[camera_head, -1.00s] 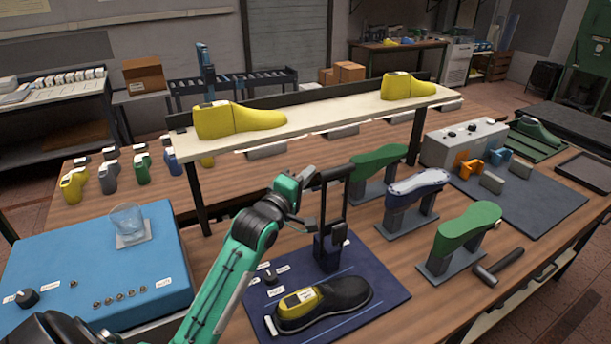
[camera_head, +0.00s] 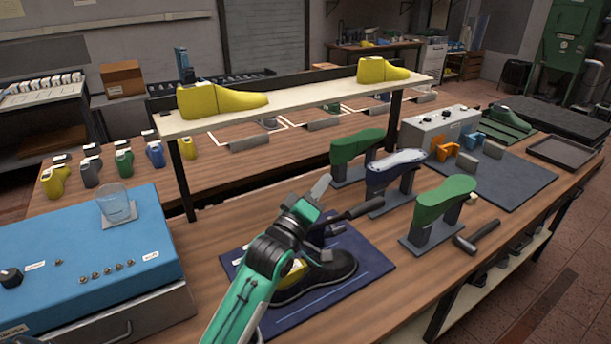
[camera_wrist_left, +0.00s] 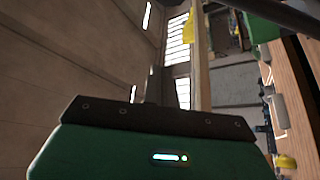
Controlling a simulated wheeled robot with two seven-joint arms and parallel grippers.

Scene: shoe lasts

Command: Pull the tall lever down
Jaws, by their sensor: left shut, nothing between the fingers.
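The black lever (camera_head: 355,213) stands on the dark blue mat (camera_head: 372,262). Its bar now lies low and slants out to the right, with its grip end near the blue last. Its base is partly hidden behind my left arm. My left gripper (camera_head: 320,187) is shut and empty, its tip pointing up just above and left of the lever bar; I cannot tell if they touch. A black shoe (camera_head: 325,273) with a yellow last in it lies on the mat in front of the lever. My right gripper is not in view.
Green and blue lasts on stands, such as the front green one (camera_head: 445,200), are to the right. A hammer (camera_head: 477,236) lies beside them. A raised shelf (camera_head: 300,106) with two yellow lasts runs behind. A blue box (camera_head: 75,250) with a glass is at left.

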